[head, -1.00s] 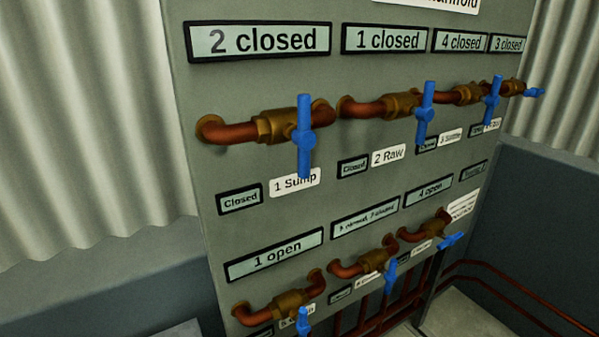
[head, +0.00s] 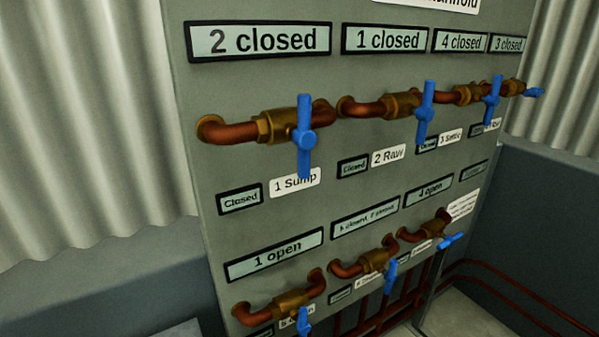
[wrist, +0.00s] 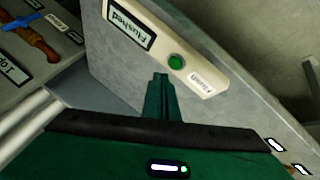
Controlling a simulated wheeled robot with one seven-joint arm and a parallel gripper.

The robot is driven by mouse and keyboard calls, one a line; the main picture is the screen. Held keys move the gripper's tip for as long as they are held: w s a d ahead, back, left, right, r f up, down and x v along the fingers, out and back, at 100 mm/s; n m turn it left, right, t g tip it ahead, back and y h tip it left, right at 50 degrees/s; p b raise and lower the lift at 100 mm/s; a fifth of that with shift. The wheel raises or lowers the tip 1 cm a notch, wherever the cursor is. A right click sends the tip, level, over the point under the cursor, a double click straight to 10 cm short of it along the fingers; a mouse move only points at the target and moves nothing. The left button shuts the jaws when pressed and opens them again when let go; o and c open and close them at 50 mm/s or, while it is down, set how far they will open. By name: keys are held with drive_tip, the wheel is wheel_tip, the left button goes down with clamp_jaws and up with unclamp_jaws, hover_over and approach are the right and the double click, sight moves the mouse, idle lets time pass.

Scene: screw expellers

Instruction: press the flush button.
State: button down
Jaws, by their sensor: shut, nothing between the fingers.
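The green round flush button (wrist: 176,62) sits on a cream plate (wrist: 196,76) in the wrist view. The plate also bears a black-framed sign reading "Flushed", seen upside down, and a small white label. The plate is fixed to a grey panel (wrist: 115,75). My gripper (wrist: 161,76) is shut and empty, with its green fingertips just below the button in the picture. I cannot tell whether the tips touch the plate. The button and my gripper are not in the head view.
The head view shows a grey manifold board (head: 200,165) with copper pipes, several blue valve handles (head: 305,138) and signs. A blue handle (wrist: 20,22) and pipe also show at the wrist view's upper left. Red pipes (head: 520,300) run low at the right.

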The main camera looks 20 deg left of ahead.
drive_tip(key=shift+r, duration=1.95)
drive_tip(key=shift+f, duration=0.15)
